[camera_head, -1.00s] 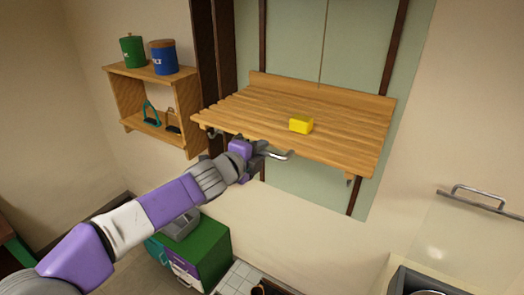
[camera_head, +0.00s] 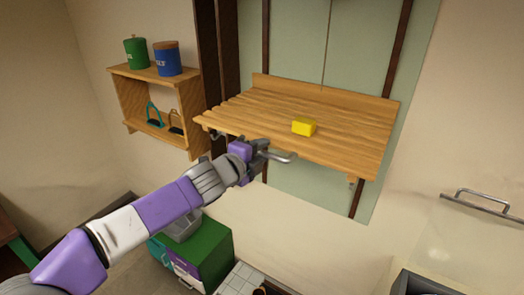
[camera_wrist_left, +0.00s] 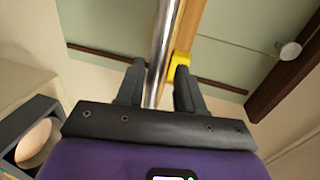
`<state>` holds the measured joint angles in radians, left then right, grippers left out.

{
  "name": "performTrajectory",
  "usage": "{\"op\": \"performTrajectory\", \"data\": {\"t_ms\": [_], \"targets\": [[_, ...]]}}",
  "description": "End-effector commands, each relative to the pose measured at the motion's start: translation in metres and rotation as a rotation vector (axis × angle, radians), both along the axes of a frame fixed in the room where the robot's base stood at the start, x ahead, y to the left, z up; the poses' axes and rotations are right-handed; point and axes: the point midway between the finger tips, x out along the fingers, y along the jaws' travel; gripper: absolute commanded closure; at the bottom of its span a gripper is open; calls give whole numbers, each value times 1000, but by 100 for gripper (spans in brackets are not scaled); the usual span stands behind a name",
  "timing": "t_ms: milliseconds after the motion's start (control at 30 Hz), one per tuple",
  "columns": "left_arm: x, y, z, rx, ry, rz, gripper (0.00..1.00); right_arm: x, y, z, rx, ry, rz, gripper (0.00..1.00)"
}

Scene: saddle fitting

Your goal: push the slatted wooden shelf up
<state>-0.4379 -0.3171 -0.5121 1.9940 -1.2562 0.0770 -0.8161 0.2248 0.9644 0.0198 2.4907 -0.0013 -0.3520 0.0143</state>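The slatted wooden shelf (camera_head: 345,145) is mounted on the pale green wall panel, its slats sloping slightly down to the front. A metal bar handle (camera_head: 283,157) sits under its front edge. My left gripper (camera_head: 262,151) is at this bar, below the shelf's front edge. In the left wrist view, the bar (camera_wrist_left: 159,45) runs between the two dark fingers of the left gripper (camera_wrist_left: 158,75). The fingers stand apart, with a gap visible beside the bar. A yellow block (camera_head: 304,127) rests on the slats, and a yellow piece (camera_wrist_left: 181,62) shows behind one finger. My right gripper is out of view.
A wooden wall box (camera_head: 162,79) holds a green canister (camera_head: 135,52) and a blue canister (camera_head: 167,58) on top. A green cabinet (camera_head: 208,248) stands below. A metal rail (camera_head: 480,200) is on the right wall. Dark vertical posts (camera_head: 227,50) stand left of the shelf.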

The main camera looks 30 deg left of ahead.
Motion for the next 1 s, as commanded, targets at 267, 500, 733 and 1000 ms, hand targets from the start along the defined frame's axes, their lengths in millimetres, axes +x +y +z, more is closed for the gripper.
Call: {"op": "performTrajectory", "data": {"t_ms": [267, 500, 733, 1000], "targets": [[-38, -1, 9, -5, -6, -2, 63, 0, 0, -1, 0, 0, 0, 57], [-61, -2, 13, -2, -4, -3, 63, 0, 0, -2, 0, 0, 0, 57], [-65, -3, 14, 0, -2, -4, 63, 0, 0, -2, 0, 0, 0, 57], [-65, -3, 14, -1, -2, -3, 63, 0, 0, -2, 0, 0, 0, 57]]}}
